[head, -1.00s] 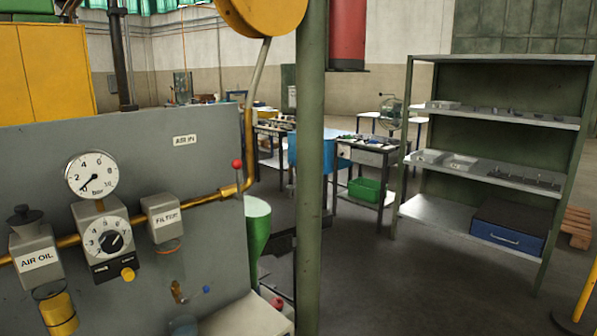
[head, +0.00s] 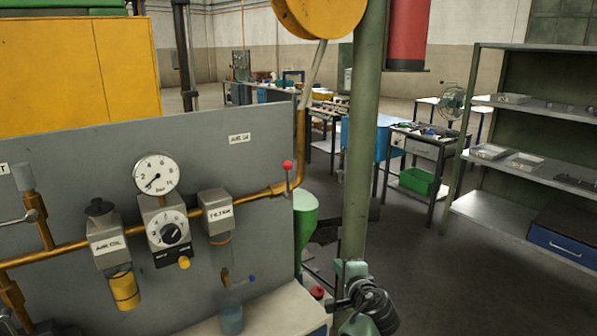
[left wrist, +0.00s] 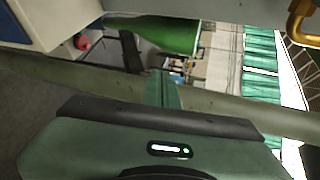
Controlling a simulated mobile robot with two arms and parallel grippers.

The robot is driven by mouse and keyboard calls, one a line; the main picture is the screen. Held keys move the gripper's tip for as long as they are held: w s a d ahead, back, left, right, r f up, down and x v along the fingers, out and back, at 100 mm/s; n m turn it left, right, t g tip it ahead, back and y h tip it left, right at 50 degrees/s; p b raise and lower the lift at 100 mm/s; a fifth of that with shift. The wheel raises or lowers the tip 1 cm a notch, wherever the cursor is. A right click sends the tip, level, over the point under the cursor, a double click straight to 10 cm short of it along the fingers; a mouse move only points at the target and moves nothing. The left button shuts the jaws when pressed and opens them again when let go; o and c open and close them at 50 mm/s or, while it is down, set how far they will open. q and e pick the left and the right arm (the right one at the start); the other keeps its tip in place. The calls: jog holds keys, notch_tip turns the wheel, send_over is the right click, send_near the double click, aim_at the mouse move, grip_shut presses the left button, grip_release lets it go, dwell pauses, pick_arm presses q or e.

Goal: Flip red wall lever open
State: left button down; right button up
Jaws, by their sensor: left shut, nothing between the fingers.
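The red wall lever (head: 287,166) is a red knob on a short, thin upright stem. It stands on the yellow pipe (head: 279,189) near the right edge of the grey panel in the head view. My left gripper (head: 350,268) is low in the head view, in front of the green post, right of and below the lever and well apart from it. Its fingers point up and are shut and empty; they also show in the left wrist view (left wrist: 160,85). The lever does not show in the left wrist view. My right gripper is in neither view.
The grey panel (head: 80,165) carries a gauge (head: 156,174), a dial regulator (head: 167,229) and a filter box (head: 216,213). A green post (head: 362,130) stands right of the lever. A bench (head: 270,306) lies below the panel. Shelves (head: 520,105) stand at the right.

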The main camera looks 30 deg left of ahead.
aim_at(288, 179)
pick_arm(q)
jog(key=s+a+r+n+y, duration=0.1)
jog(key=r+n+y, duration=0.1)
jog(key=r, duration=0.9)
jog(key=s+a+r+n+g+y+p, duration=0.1)
jog(key=s+r+y, duration=0.1)
jog(key=r, duration=1)
jog(key=shift+a+r+n+y, duration=0.3)
jog(key=shift+a+n+y, duration=0.1)
jog(key=shift+y, duration=0.2)
jog(key=p+x, duration=0.4)
jog(key=x, duration=0.6)
jog(key=shift+a, duration=0.2)
jog(key=s+p, duration=0.2)
jog(key=s, duration=0.2)
jog(key=shift+a+f+p, duration=0.15)
jog(key=shift+a+p, duration=0.1)
jog(key=shift+p, duration=0.15)
